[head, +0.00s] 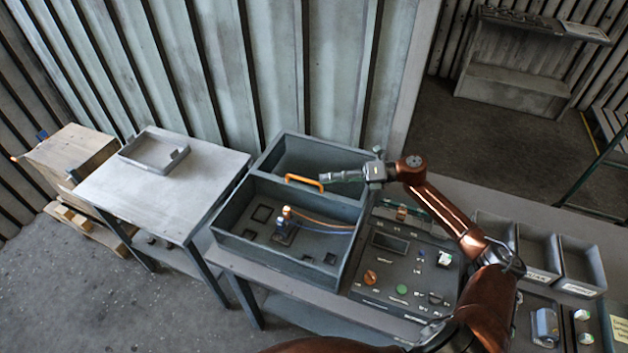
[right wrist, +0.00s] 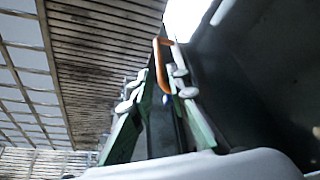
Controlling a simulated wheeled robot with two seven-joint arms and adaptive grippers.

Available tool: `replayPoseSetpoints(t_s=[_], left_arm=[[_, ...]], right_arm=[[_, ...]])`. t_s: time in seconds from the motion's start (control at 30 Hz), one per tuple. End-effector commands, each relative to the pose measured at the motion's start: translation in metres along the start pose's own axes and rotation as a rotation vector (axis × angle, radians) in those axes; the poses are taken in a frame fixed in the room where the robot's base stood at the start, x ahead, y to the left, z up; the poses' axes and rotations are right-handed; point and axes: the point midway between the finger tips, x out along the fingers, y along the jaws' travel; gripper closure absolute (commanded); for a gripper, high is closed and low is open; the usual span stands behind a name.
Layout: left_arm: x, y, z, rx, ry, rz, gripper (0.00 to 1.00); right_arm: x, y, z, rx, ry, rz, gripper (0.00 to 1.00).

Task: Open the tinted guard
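The blower housing is a grey open-topped box (head: 283,257) on the workbench. An orange handle (head: 303,182) stands at the line between its front part and a dark grey panel or recess (head: 315,158) behind. I cannot tell for sure which surface is the tinted guard, or its angle. My right gripper (head: 325,178) is at the handle's right end, pointing left. In the right wrist view, the handle (right wrist: 164,66) shows between the fingertips (right wrist: 160,80) of the right gripper, with a gap between the fingers; contact is unclear. My left gripper is out of view.
A control panel (head: 400,272) with knobs and buttons sits right of the box. Grey bins (head: 538,250) stand further right. A side table (head: 165,190) with a shallow tray (head: 153,150) is at left.

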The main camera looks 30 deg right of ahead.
Motion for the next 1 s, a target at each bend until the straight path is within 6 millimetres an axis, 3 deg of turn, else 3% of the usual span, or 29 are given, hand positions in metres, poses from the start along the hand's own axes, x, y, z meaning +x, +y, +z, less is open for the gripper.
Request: replayPoseSetpoints(t_s=[0.1, 0.3, 1.0], left_arm=[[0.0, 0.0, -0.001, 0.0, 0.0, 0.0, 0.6], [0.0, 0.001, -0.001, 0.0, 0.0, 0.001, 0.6], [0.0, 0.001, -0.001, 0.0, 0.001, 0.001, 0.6]], right_arm=[[-0.023, -0.001, -0.001, 0.0, 0.0, -0.003, 0.84], [-0.045, -0.001, 0.0, 0.001, -0.001, -0.001, 0.84], [-0.052, -0.001, 0.004, 0.009, -0.017, -0.003, 0.84]])
